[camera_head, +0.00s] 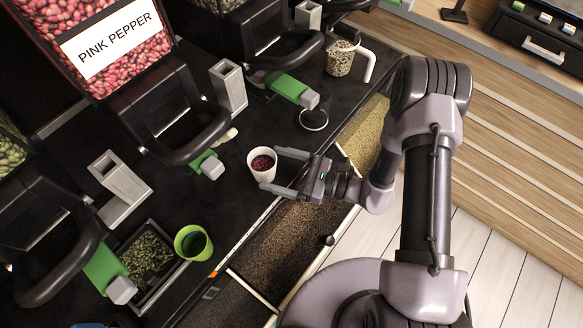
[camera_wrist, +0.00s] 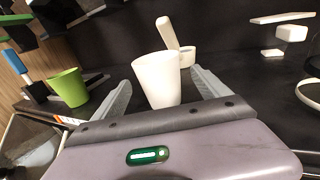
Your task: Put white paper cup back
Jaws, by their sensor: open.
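The white paper cup (camera_head: 262,164) stands upright on the dark counter near its front edge, with dark red contents in it. My gripper (camera_head: 277,172) is open, with one finger on each side of the cup. In the wrist view the white paper cup (camera_wrist: 158,79) stands between the two spread fingers of my gripper (camera_wrist: 160,90). Whether either finger touches the cup cannot be told.
A green cup (camera_head: 192,243) stands left along the counter by a tray of green seeds (camera_head: 146,256). A pink pepper dispenser (camera_head: 110,40) stands behind. Open bins lie below the front edge.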

